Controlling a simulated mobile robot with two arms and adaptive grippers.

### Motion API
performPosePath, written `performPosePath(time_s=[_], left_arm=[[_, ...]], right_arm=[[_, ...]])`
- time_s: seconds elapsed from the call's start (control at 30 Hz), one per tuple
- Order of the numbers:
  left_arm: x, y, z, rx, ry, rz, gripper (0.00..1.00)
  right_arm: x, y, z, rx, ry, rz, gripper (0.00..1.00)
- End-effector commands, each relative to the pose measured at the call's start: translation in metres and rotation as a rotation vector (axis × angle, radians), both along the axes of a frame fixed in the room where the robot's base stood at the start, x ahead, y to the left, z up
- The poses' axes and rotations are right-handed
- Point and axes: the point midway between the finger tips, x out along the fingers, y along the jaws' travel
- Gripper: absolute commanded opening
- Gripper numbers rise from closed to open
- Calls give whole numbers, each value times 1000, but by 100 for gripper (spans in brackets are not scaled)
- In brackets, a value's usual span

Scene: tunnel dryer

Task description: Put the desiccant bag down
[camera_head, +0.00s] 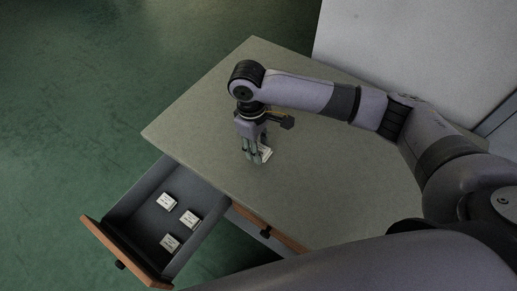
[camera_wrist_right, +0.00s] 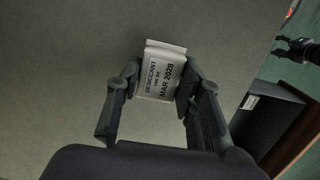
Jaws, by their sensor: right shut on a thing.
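A small white desiccant bag (camera_wrist_right: 161,72) with printed text, including "MAR 2028", sits between the two fingers of my right gripper (camera_wrist_right: 158,88) in the right wrist view. The gripper is shut on it. In the head view the right gripper (camera_head: 257,157) points down at the grey tabletop (camera_head: 330,185), close to the edge above the open drawer. The bag (camera_head: 266,153) shows there as a white patch by the fingertips. I cannot tell whether it touches the tabletop. A dark gripper at the wrist view's right edge appears to be my left gripper (camera_wrist_right: 298,50).
An open drawer (camera_head: 131,220) with a wooden front juts out at the lower left. Several white bags (camera_head: 189,218) lie in it, spread apart. A second wooden drawer front (camera_head: 270,231) is shut. The tabletop around the gripper is bare. A pale wall or panel (camera_head: 410,45) stands behind.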

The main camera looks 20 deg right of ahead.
Motion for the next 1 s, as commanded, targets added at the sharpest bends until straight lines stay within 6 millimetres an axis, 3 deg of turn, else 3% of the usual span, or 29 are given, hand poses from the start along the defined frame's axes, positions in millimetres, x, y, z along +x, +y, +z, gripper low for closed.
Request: performPosePath(time_s=[0.13, 0.53, 0.57, 0.83, 1.0], left_arm=[[0, 0, 0, 0, 0, 0, 45], [0, 1, 2, 1, -1, 2, 45], [0, 1, 2, 1, -1, 2, 45], [1, 3, 1, 3, -2, 2, 45], [1, 3, 1, 3, -2, 2, 45]], right_arm=[[0, 0, -17, 1, -1, 0, 7], [0, 1, -21, 1, -1, 2, 7], [0, 1, -21, 1, -1, 2, 36], [0, 0, -21, 1, -1, 1, 54], [0, 0, -21, 1, -1, 1, 54]])
